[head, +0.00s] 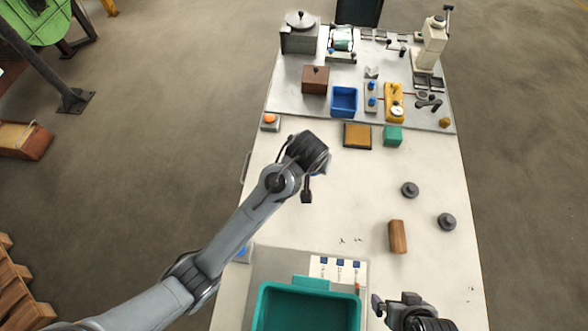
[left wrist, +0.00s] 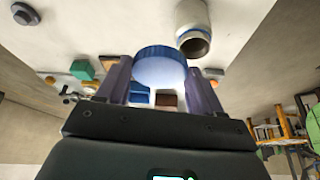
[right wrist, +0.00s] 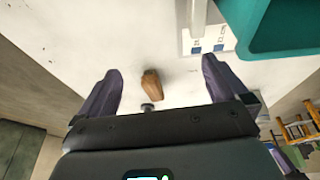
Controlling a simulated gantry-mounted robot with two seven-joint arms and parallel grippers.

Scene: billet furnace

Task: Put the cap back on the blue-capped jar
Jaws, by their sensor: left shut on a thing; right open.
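The blue cap (left wrist: 159,66) is held between the two fingers of my left gripper (left wrist: 160,85) in the left wrist view. The open white jar (left wrist: 193,25) has a bluish band and a dark mouth. It shows just beyond the cap, up and to the right, and is apart from it. In the head view my left gripper (head: 318,160) is over the middle left of the table, and its fingers are mostly hidden. I cannot make out the jar there. My right gripper (right wrist: 163,85) is open and empty; in the head view it is at the near right (head: 395,303).
A teal bin (head: 270,292) stands at the near edge beside a label card (head: 338,269). A wooden block (head: 398,237) and two dark round knobs (head: 410,189) lie on the right. A blue tray (head: 344,101) and several fixtures fill the back. The table's middle is mostly clear.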

